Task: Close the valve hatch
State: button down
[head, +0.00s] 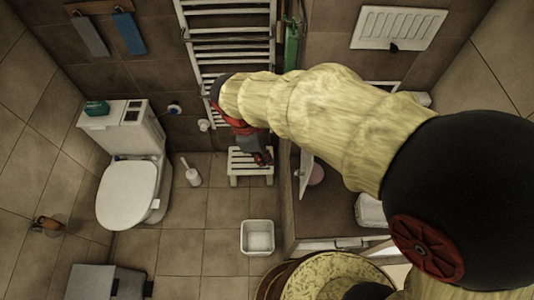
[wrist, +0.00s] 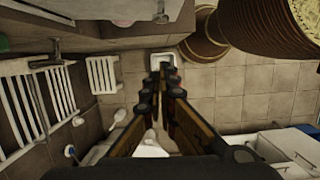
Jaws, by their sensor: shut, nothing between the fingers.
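A white slatted panel (head: 398,27) with a dark knob at its lower edge is on the back wall at the upper right of the head view; it looks like a hatch, but I cannot tell whether it is ajar. My gripper (head: 262,158) points down above the white stool, apart from both panels. In the wrist view my gripper (wrist: 163,77) is shut and empty.
The toilet (head: 128,192) and its brush (head: 190,173) are at the left. The slatted stool (head: 250,165) stands below the towel radiator (head: 232,45). A white bin (head: 257,238) is on the floor. The brown counter (head: 325,212) is on the right. Floor between toilet and bin is clear.

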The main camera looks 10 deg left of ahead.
jog(key=w+d+f+p, duration=0.1)
jog(key=d+f, duration=0.4)
jog(key=f, duration=0.1)
jog(key=shift+d, duration=0.2)
jog(key=shift+f, duration=0.1)
